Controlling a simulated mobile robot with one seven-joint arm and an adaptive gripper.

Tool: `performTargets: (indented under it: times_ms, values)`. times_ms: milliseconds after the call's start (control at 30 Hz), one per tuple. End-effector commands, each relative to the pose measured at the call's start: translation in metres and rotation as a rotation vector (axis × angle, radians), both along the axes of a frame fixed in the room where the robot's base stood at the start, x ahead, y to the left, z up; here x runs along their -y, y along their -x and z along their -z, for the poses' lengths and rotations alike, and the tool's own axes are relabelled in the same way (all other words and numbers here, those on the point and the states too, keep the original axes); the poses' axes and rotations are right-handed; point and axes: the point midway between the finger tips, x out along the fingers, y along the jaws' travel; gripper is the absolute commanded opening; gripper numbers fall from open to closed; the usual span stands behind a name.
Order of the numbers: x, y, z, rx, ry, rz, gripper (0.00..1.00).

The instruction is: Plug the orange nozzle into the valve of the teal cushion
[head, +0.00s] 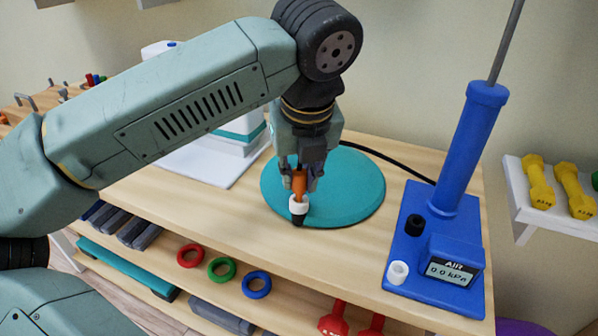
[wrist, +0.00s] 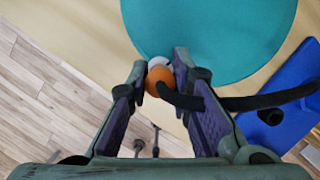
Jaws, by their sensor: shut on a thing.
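The teal cushion (head: 345,190) is a flat round disc on the wooden table; part of it shows in the wrist view (wrist: 205,35). My gripper (head: 300,178) points down over its front left edge, shut on the orange nozzle (head: 300,185). In the wrist view the nozzle (wrist: 159,83) sits between the two fingers, with a black hose (wrist: 245,103) running from it to the right. A white collar (head: 298,205) with a dark end, apparently the valve, lies directly below the nozzle at the cushion's edge. I cannot tell whether the nozzle is seated in it.
The blue air pump (head: 405,250) stands at the table's right, its display reading 0.0 kPa. A white device base (head: 205,165) stands behind on the left. A lower shelf holds coloured rings (head: 222,270) and red dumbbells (head: 333,320). The table front (head: 240,240) is clear.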

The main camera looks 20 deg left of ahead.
Motion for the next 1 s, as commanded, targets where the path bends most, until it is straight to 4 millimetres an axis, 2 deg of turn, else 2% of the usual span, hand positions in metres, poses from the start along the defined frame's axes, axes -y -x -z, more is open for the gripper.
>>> performTargets:
  times_ms: [1000]
  values:
    - [0.0, -0.0001, 0.0084, 0.001, -0.001, 0.0, 0.0]
